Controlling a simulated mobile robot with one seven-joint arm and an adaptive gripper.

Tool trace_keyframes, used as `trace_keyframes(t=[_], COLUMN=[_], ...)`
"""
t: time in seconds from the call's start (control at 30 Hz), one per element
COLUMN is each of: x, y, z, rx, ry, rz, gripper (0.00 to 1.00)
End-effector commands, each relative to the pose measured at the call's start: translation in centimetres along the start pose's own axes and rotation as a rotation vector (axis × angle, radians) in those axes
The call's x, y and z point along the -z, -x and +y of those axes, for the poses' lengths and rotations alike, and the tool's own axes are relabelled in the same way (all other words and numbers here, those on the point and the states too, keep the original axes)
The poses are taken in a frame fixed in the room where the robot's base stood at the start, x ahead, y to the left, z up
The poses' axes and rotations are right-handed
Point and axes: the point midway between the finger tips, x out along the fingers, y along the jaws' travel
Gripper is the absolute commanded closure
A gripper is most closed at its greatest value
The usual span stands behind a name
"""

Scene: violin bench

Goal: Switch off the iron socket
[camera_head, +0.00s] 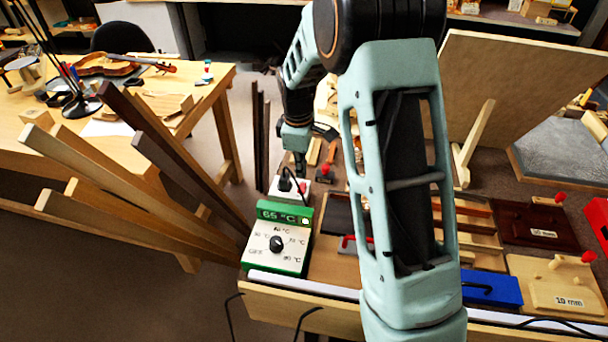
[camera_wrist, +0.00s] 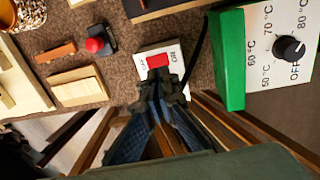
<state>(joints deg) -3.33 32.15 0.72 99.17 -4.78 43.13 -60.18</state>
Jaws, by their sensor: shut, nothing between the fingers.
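A white socket box (camera_head: 273,191) stands behind the green temperature controller, with a black plug (camera_head: 285,180) and its cable on it. In the wrist view the socket (camera_wrist: 146,52) shows a red switch (camera_wrist: 158,61) and some black lettering. My gripper (camera_wrist: 160,88) is shut and empty, its dark fingertips over the socket just beside the red switch. I cannot tell whether they touch it. In the head view my gripper (camera_head: 301,170) hangs over the socket's far side. The fingers hide part of the socket and plug, and the switch's position is not clear.
The controller (camera_head: 262,250) has a black dial and reads 65 °C; it also shows in the wrist view (camera_wrist: 230,60). A small block with a red knob (camera_wrist: 95,45) and wooden pieces (camera_wrist: 75,87) lie near the socket. Tall wooden strips (camera_head: 150,170) lean at the left.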

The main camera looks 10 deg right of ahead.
Motion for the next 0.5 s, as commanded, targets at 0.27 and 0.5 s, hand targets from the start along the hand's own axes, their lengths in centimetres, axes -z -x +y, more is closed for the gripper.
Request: trace_keyframes(t=[0.27, 0.5], x=[0.0, 0.0], y=[5.8, 7.7], z=[-0.1, -0.1], rx=[-0.003, 0.001], ry=[0.000, 0.000], rz=[0.001, 0.000], gripper=[1.00, 1.00])
